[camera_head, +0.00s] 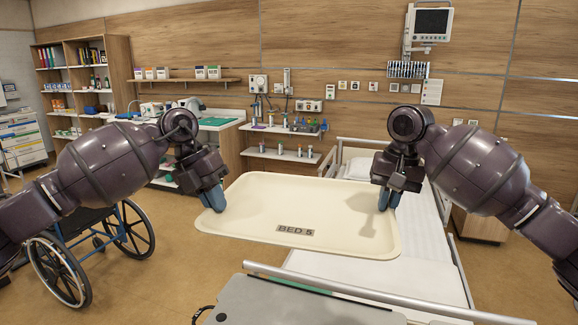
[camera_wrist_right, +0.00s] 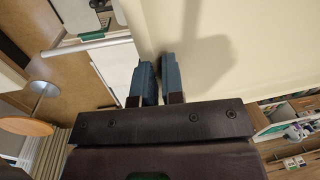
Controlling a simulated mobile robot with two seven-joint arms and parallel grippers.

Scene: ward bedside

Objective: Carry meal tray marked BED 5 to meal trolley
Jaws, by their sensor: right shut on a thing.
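The cream meal tray (camera_head: 262,195) is level and reaches across the middle of the head view, its BED 5 label (camera_head: 295,231) on the near side. It is empty. My left gripper (camera_head: 213,199) is at the tray's left rim and appears shut on it; its far finger is hidden. My right gripper (camera_head: 388,199) is shut on the tray's right rim. In the right wrist view its two blue fingers (camera_wrist_right: 160,82) are at the edge of the cream tray (camera_wrist_right: 235,45). I cannot make out a meal trolley for certain.
A bed (camera_head: 435,265) with white sheets lies behind and right of the tray. A grey surface with a rail (camera_head: 300,300) is in front. A wheelchair (camera_head: 110,235) stands at the left. A counter (camera_head: 220,122) and shelves (camera_head: 85,75) line the back. Open floor lies left of the tray.

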